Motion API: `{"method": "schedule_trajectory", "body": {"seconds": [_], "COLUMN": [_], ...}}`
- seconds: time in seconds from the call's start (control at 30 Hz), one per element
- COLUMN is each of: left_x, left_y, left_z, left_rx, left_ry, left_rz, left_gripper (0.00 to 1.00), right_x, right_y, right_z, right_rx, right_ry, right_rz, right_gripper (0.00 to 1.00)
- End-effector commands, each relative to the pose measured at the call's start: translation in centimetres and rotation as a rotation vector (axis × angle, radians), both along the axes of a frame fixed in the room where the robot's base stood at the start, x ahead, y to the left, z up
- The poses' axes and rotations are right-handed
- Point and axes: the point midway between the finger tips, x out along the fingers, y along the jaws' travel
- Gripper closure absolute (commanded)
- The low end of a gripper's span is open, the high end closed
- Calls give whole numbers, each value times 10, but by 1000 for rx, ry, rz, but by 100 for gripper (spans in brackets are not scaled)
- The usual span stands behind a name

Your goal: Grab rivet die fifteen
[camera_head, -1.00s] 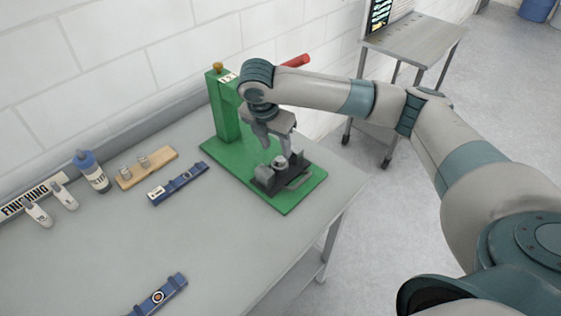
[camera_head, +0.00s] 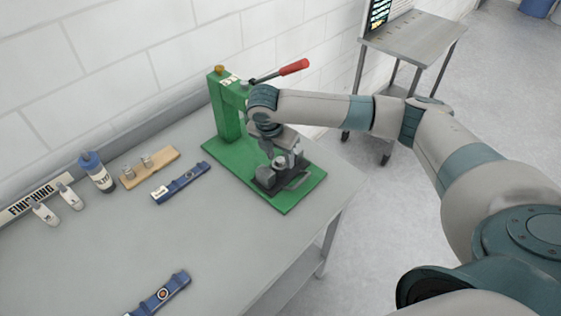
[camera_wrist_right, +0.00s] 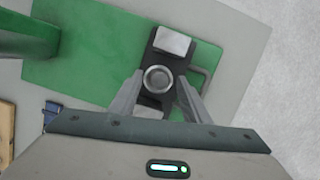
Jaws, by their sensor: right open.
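A round silver die (camera_head: 280,161) sits in a black fixture (camera_head: 266,181) on the green press base. It shows from above as a metal ring (camera_wrist_right: 158,79) in the right wrist view. No number is readable on it. My right gripper (camera_wrist_right: 159,86) is open, with one finger on either side of the die; I cannot tell whether they touch it. In the head view the right gripper (camera_head: 273,152) is small and partly hidden by its wrist. My left gripper is not in view.
The green press (camera_head: 225,110) with its red-handled lever (camera_head: 294,67) stands behind my right wrist. The table's middle is clear.

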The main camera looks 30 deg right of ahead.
Motion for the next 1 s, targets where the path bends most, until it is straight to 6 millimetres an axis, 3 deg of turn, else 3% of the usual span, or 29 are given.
{"method": "schedule_trajectory", "body": {"seconds": [0.43,0.47,0.63,1.0], "left_x": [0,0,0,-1], "left_y": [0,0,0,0], "left_z": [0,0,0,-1], "left_rx": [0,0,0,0], "left_ry": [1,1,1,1], "left_rz": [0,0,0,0], "left_gripper": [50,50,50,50], "right_x": [0,0,0,0], "right_y": [0,0,0,0], "right_z": [-1,-1,-1,1], "right_rx": [0,0,1,0], "right_ry": [0,0,1,-1], "right_rz": [0,1,1,0], "right_gripper": [57,59,100,100]}}
